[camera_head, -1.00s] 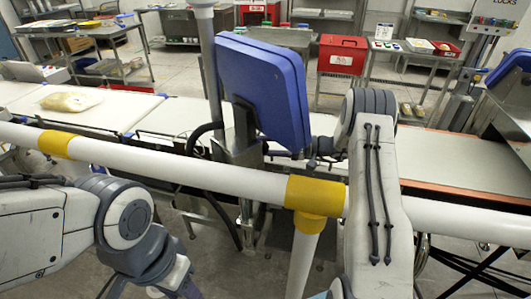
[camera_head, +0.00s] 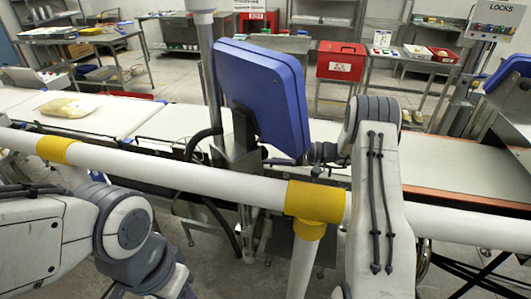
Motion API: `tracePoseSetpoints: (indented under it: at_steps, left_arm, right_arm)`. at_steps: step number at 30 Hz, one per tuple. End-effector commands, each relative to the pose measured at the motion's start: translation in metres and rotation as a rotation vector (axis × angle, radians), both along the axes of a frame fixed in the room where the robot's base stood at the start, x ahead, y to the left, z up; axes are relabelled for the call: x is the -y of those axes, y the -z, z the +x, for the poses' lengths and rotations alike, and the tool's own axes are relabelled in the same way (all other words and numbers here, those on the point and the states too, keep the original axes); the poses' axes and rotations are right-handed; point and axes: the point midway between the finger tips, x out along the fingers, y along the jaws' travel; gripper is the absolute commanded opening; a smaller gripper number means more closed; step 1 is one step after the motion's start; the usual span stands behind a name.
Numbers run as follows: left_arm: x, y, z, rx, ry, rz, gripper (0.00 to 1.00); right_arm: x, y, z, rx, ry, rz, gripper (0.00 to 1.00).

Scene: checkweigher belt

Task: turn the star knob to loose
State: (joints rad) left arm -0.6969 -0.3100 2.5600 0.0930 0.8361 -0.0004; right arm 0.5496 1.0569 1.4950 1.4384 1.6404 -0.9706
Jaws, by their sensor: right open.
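A blue padded-looking panel (camera_head: 262,98) stands tilted on a metal post beside the belt. No star knob can be made out; the panel, its bracket (camera_head: 238,150) and my arm may hide it. My right gripper (camera_head: 284,161) is at the lower right edge of the panel, small and dark, partly behind it. Its jaws are open, and whether they are around or touching anything cannot be told. My left arm is at the lower left; its gripper is out of view.
A white rail with yellow joints (camera_head: 318,201) crosses in front of the belt (camera_head: 125,112). A filled bag (camera_head: 70,106) lies on the belt at left. A red box (camera_head: 341,60) and tables stand behind. A post with a LOCKS sign (camera_head: 497,22) is at right.

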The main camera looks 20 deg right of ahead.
Motion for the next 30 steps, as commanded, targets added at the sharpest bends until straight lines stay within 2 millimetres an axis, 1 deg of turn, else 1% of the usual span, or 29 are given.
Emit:
tracePoseSetpoints:
  at_steps: [1,6,9,13,18,30]
  left_arm:
    - [0.000,0.005,0.000,0.000,0.000,0.000,0.50]
    - [0.000,0.015,0.000,0.000,0.000,0.000,0.50]
    - [0.000,0.019,0.000,0.000,0.000,0.000,0.50]
    - [0.000,0.023,0.000,0.000,0.000,0.000,0.50]
    - [0.000,0.024,0.000,0.000,0.000,0.000,0.50]
    - [0.000,0.024,0.000,0.000,0.000,0.000,0.50]
  right_arm:
    - [0.010,0.002,-0.003,0.002,0.005,-0.001,0.81]
    - [0.042,0.003,-0.017,0.001,0.006,-0.002,0.81]
    - [0.059,0.002,-0.024,0.002,0.005,-0.002,0.81]
    - [0.076,0.001,-0.032,0.001,0.003,-0.001,0.81]
    - [0.085,0.000,-0.036,0.000,0.002,0.000,0.81]
    - [0.085,-0.001,-0.036,0.000,0.001,0.000,0.81]
